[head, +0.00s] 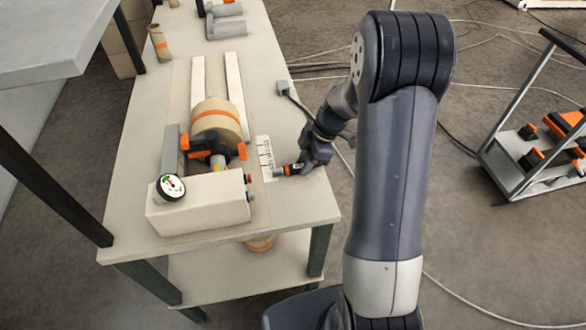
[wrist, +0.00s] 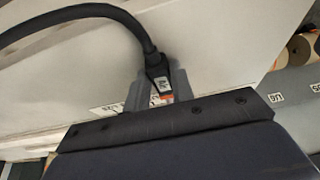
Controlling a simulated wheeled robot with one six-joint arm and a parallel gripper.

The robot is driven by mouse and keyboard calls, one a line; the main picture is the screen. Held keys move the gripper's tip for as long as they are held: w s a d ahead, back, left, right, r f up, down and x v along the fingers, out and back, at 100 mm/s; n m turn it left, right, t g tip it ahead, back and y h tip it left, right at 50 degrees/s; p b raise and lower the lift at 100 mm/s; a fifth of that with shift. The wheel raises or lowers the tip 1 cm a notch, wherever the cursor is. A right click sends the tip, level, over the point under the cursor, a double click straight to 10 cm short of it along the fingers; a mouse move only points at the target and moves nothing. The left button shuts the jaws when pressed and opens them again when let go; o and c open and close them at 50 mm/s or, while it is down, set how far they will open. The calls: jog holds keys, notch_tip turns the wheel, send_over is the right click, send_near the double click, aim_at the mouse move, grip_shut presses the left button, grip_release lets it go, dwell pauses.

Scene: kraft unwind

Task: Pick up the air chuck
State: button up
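The air chuck (wrist: 158,80) is a dark piece with a small white label and an orange part, with a thick black hose running from it in the wrist view. The grey fingers of my gripper (wrist: 162,88) stand close on both sides of it and appear shut on it. In the head view my gripper (head: 304,164) is at the right edge of the workbench (head: 275,220), beside a white marked plate (head: 265,158). A short orange and black piece, seemingly the chuck (head: 288,170), shows at its fingertips. The contact itself is partly hidden.
On the bench, a kraft roll (head: 216,119) sits left of my gripper, and a beige box (head: 198,205) with a round gauge (head: 171,187) stands in front. Two pale rails (head: 236,85) run behind the roll. A cart (head: 535,160) stands at right; cables cross the floor.

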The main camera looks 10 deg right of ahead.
grip_shut()
notch_tip(320, 180, up, 10)
jog(key=b, duration=0.1)
dwell(0.5)
